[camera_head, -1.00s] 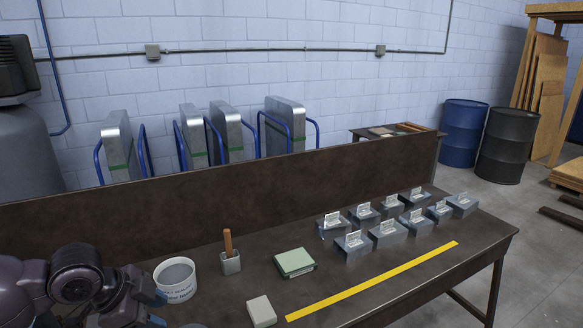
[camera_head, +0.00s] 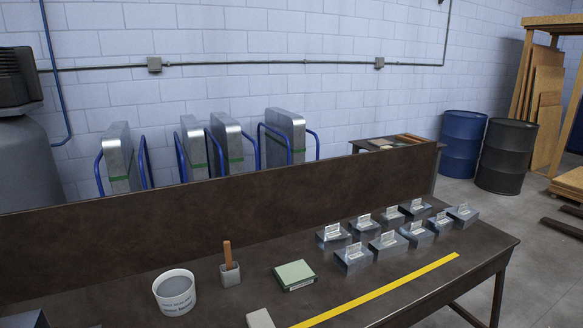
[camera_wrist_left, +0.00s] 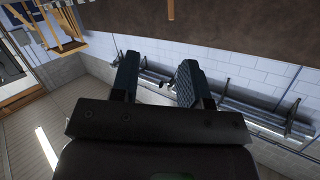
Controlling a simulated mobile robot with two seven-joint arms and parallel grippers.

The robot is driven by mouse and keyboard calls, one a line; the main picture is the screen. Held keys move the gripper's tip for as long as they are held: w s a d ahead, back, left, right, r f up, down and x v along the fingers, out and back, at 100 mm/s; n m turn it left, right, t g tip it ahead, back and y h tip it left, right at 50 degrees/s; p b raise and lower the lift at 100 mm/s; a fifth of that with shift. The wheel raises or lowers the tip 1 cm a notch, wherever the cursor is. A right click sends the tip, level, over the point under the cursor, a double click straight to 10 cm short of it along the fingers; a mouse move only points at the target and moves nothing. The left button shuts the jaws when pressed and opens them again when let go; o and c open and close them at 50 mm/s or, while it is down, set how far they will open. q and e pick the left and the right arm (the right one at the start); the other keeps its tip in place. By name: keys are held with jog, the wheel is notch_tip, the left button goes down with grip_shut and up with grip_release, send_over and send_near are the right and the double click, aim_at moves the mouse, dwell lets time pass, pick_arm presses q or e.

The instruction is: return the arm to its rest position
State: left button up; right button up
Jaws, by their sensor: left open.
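My left gripper (camera_wrist_left: 157,85) shows in the left wrist view with its two dark fingers apart and nothing between them. Beyond it are a block wall and metal rails, with no table surface near the fingers. In the head view neither gripper is visible. A small dark piece at the bottom left corner of the head view is too cut off to identify. My right gripper is in neither view.
The dark workbench (camera_head: 130,300) holds a white bucket (camera_head: 175,291), a holder with a wooden handle (camera_head: 229,262), a green box (camera_head: 295,275), a grey block (camera_head: 260,318), several grey metal pieces (camera_head: 390,240) and a yellow strip (camera_head: 385,288). A raised back panel (camera_head: 220,208) edges it.

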pick_arm(q)
jog(key=s+a+f+n+g+y, duration=0.2)
jog(key=s+f+n+y, duration=0.1)
jog(key=s+f, duration=0.8)
jog(key=s+n, duration=0.1)
jog(key=s, duration=0.2)
jog(key=shift+s+g, duration=0.15)
jog(key=shift+g, duration=0.25)
